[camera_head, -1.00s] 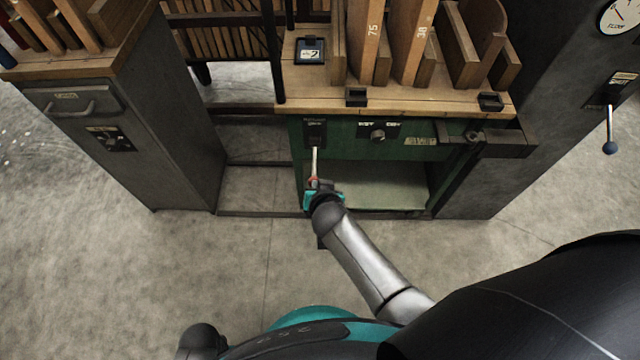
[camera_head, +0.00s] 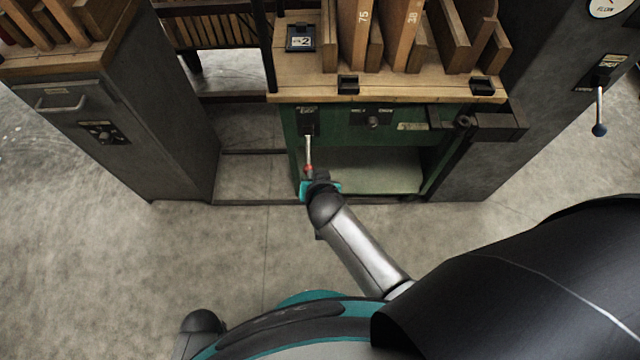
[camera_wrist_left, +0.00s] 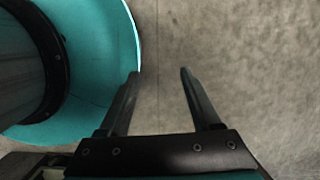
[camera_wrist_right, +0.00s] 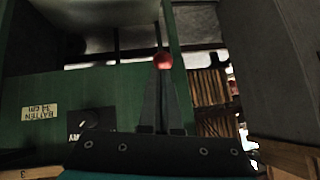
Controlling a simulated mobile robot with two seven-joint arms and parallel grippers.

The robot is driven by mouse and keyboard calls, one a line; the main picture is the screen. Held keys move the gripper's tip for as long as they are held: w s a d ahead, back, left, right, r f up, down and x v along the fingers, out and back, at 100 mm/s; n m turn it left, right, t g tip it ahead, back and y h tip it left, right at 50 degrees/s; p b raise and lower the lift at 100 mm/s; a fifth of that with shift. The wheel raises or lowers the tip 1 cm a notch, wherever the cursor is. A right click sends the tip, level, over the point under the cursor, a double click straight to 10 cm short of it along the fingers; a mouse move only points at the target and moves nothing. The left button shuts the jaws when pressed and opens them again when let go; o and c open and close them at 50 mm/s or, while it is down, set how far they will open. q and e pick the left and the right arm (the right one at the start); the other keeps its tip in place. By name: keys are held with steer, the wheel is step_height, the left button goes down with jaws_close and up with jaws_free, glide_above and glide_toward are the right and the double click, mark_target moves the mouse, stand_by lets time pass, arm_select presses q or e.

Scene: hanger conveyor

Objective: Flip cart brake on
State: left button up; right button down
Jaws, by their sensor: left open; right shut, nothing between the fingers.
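A silver lever (camera_head: 308,148) hangs down from a black plate (camera_head: 307,121) on the green cart front (camera_head: 345,135). Its red knob (camera_head: 308,169) is at the lower end and also shows in the right wrist view (camera_wrist_right: 163,60). My right gripper (camera_head: 308,182) is at the knob, partly hidden by its own wrist. In the right wrist view its fingers (camera_wrist_right: 161,72) are together, with the knob right at their tips; I cannot tell whether they touch. My left gripper (camera_wrist_left: 158,75) is open and empty above bare floor, and is not visible in the head view.
A grey cabinet (camera_head: 150,130) stands left of the cart. A grey column at right carries a lever with a dark blue knob (camera_head: 599,130). A dark clamp (camera_head: 490,120) juts from the cart's right side. Wooden boards (camera_head: 400,40) stand on the worktop. The floor in front is clear.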

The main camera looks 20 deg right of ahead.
arm_select(q)
steer(key=w+a+f+t+p, duration=0.1)
steer(key=a+f+t+p, duration=0.2)
steer(key=a+t, duration=0.15)
steer(key=shift+t+h, duration=0.35)
steer(key=shift+h, duration=0.15)
steer(key=s+d, duration=0.1)
steer(key=s+d+r+p, duration=0.1)
steer(key=s+d+r, duration=0.1)
steer(key=d, duration=0.1)
arm_select(e)
steer(key=v, duration=0.9)
steer(key=shift+s, duration=0.45)
arm_select(q)
steer(key=shift+w+d+r+p, duration=0.1)
steer(key=shift+p, duration=0.2)
arm_select(e)
steer(key=shift+d, duration=0.1)
